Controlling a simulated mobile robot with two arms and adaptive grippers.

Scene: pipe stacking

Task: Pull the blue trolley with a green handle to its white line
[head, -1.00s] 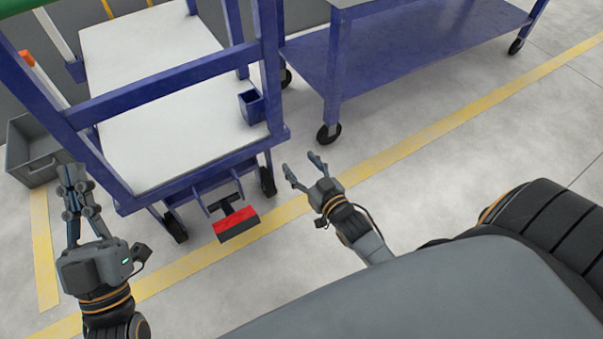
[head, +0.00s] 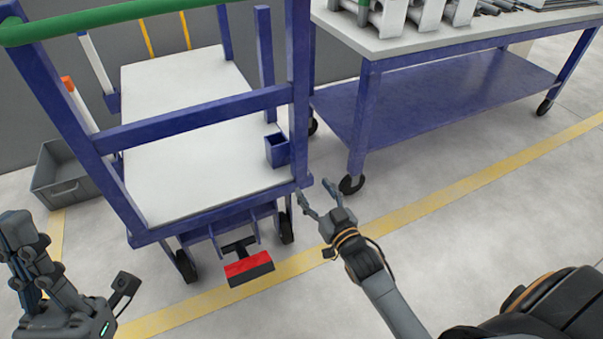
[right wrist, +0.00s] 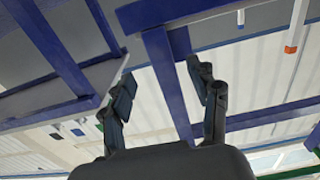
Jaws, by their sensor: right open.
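The blue trolley (head: 195,120) has a white deck and a green handle (head: 110,18) along its top near end. It stands upright on black wheels at left centre of the head view. My right gripper (head: 315,189) is open and empty, low beside the trolley's near right corner. In the right wrist view, a blue post (right wrist: 165,75) shows beyond and between the open fingers (right wrist: 163,88). My left gripper (head: 22,240) is at the left edge, below the handle and apart from it; its opening is unclear. No white line is visible on the floor.
A blue table on wheels (head: 430,90) stands close to the trolley's right, with white and grey pipe parts on top. A red and black pedal (head: 248,268) sits under the trolley's near end. A grey crate (head: 62,175) is at left. The near floor right is clear.

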